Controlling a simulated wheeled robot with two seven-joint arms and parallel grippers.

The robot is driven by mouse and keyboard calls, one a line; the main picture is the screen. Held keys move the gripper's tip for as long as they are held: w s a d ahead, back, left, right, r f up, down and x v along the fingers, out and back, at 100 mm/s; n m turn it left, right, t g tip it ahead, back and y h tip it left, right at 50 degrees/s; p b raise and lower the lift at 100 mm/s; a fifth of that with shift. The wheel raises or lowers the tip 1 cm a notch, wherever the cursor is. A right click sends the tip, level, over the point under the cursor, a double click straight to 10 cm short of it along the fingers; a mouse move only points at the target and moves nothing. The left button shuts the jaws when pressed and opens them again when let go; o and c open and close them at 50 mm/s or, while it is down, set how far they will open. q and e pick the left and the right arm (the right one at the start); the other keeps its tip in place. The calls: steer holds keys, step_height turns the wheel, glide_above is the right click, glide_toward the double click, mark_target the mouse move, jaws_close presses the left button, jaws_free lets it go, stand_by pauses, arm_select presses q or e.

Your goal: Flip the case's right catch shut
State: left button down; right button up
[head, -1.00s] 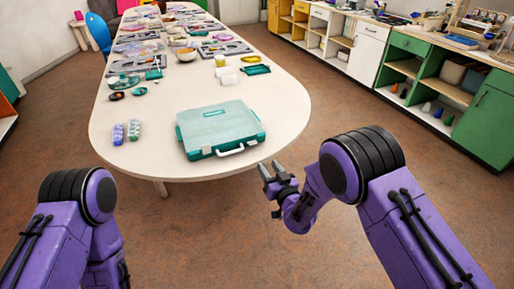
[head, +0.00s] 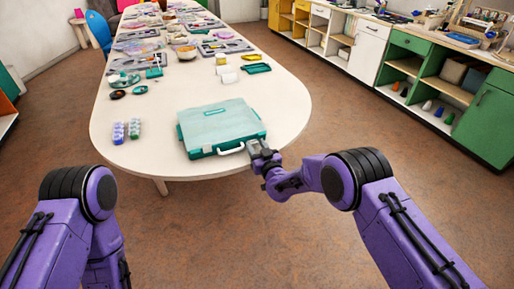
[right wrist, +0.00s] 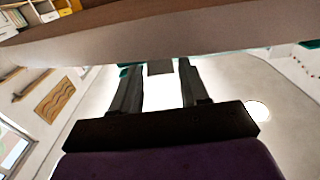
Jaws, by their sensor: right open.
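The case (head: 215,124), teal with a pale clear lid, lies flat and closed near the front end of the table. Its white handle (head: 232,150) faces me. My right gripper (head: 255,147) is open at the case's front right corner, right of the handle, and hides the right catch there. Whether it touches the case I cannot tell. In the right wrist view my two dark fingers (right wrist: 160,68) stand apart, with a small grey piece seen between the tips and bits of teal beside them. My left gripper is out of view; only my left arm shows.
The long white table (head: 165,160) is clear around the case. Small dishes (head: 128,92), a green tray (head: 257,68) and several bead boards lie farther back. In the right wrist view a broad brownish edge (right wrist: 170,35) spans the top.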

steer(key=c, duration=0.8)
steer(key=shift+w+r+g+p, duration=0.15)
steer(key=shift+r+g+p, duration=0.6)
steer(key=shift+p, duration=0.4)
steer(key=shift+w+a+r+g+h+p, duration=0.15)
steer(key=shift+r+g+h+p, duration=0.1)
steer(key=shift+g+h+p, duration=0.45)
steer(key=shift+w+g, duration=0.1)
steer(key=shift+g, duration=0.45)
steer(key=o, duration=0.8)
steer(key=v, duration=1)
steer(key=shift+b, duration=0.3)
steer(key=shift+r, duration=0.15)
